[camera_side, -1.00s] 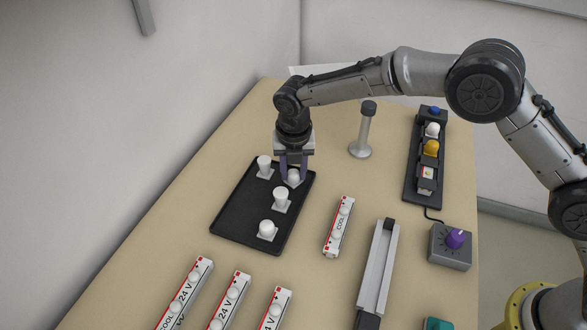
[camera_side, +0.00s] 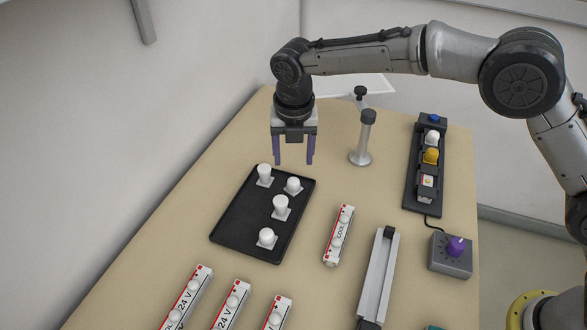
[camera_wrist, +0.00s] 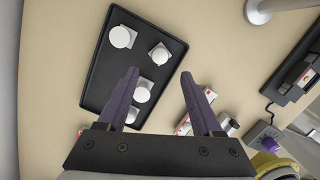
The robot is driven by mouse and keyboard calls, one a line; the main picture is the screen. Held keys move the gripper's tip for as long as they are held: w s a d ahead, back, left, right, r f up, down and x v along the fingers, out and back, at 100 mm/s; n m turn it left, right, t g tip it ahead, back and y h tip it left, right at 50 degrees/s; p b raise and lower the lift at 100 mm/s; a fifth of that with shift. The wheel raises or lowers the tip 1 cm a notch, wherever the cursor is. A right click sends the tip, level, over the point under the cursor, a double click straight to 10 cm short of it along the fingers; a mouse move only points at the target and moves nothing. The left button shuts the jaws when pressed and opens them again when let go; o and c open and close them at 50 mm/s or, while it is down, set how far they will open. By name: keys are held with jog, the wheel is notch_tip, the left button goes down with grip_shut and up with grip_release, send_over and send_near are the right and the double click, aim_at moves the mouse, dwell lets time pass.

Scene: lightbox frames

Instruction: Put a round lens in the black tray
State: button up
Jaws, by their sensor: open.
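The black tray (camera_side: 236,222) lies flat on the table. Several white lenses on square bases sit in it: a tall one at the back left (camera_side: 264,173), a low round one at the back right (camera_side: 293,185), a tall one in the middle (camera_side: 281,205) and a low round one at the front (camera_side: 266,237). My gripper (camera_side: 294,162) is open and empty, raised above the back edge of the tray and apart from the lenses. In the wrist view its purple fingers (camera_wrist: 163,88) are spread, and one finger partly covers a lens.
A white LED strip marked COOL (camera_side: 339,234) lies right of the tray, with several 24 V strips at the front. A grey channel (camera_side: 378,275), a purple-knobbed dimmer box (camera_side: 451,254), a black holder (camera_side: 424,186) and a metal post (camera_side: 361,150) stand to the right.

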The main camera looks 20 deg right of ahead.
jog(key=shift+s+a+r, duration=0.1)
jog(key=shift+s+r, duration=0.05)
jog(key=shift+r, duration=0.75)
jog(key=shift+s+r, duration=0.1)
jog(key=shift+r, duration=0.8)
jog(key=s+d+r+m+t, duration=0.1)
jog(key=s+d+r+m, duration=0.55)
jog(key=d, duration=0.25)
jog(key=s+d+r+m+t, duration=0.1)
jog(key=s+d+r+m, duration=0.45)
jog(key=d+m, duration=0.25)
jog(key=s+d+f+m, duration=0.1)
jog(key=s+d+m, duration=0.2)
jog(key=s+m, duration=0.2)
jog(key=s+d+f+m+t, duration=0.1)
jog(key=s+d+m, duration=0.3)
jog(key=s, duration=0.5)
jog(key=s+d+f+m+t, duration=0.1)
jog(key=s+d+f+m, duration=0.1)
jog(key=s+m, duration=0.5)
jog(key=shift+s+d+f+m+y, duration=0.15)
jog(key=shift+d+f+m+y, duration=0.15)
jog(key=shift+d+m, duration=0.4)
